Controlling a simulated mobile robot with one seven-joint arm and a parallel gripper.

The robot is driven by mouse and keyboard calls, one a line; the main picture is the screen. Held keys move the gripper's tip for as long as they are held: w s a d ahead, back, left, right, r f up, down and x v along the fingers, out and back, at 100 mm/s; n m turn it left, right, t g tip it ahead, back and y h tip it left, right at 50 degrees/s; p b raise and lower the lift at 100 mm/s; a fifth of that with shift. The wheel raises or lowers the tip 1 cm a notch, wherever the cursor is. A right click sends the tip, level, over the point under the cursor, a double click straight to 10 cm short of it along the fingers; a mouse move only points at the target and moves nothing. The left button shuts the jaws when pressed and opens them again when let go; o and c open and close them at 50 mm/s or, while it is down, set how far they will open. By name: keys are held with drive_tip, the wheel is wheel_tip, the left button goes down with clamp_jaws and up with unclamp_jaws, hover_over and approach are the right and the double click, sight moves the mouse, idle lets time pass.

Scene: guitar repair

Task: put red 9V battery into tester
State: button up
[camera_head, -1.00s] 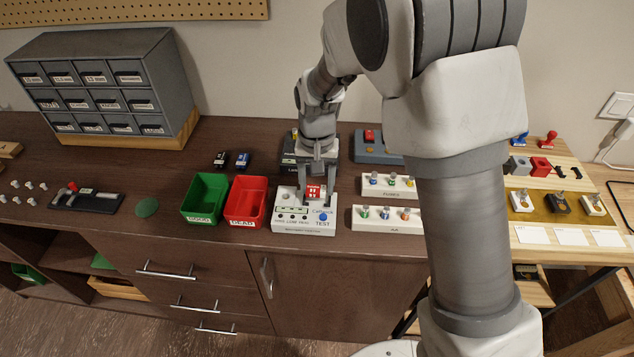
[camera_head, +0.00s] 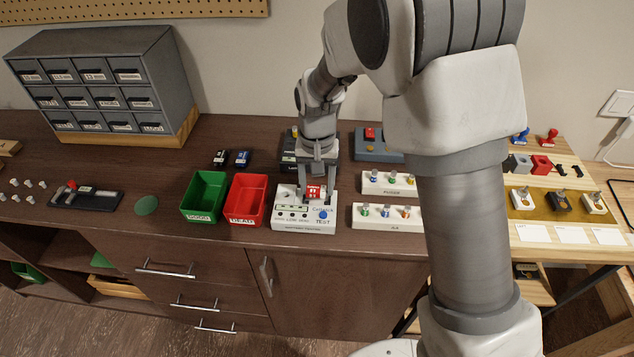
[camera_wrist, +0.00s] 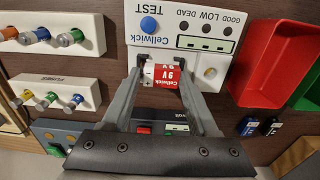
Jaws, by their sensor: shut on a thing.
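The red 9V battery (camera_head: 315,192) is between the fingers of my gripper (camera_head: 317,190), over the back part of the white tester (camera_head: 303,224). In the wrist view the red and white battery (camera_wrist: 166,74) shows between the two fingertips of my gripper (camera_wrist: 163,66), at the edge of the tester (camera_wrist: 190,32). The gripper is shut on the battery. The battery's lower end is at the tester; I cannot tell if it is fully seated. The tester has a blue TEST button and several dark indicator dots.
A red bin (camera_head: 246,200) and a green bin (camera_head: 204,196) stand left of the tester. White racks (camera_head: 388,184) with small knobs stand to its right. Behind are two dark batteries (camera_head: 242,159) and a grey-blue device (camera_head: 372,147).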

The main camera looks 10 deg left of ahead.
drive_tip(key=shift+f, duration=0.4)
idle(3.0)
drive_tip(key=shift+r+p, duration=0.3)
drive_tip(key=shift+r, duration=0.1)
idle(0.6)
drive_tip(key=o, duration=1.3)
drive_tip(key=shift+o, duration=0.3)
drive_tip(key=shift+r+p, duration=2.55)
drive_tip(key=shift+r, duration=0.95)
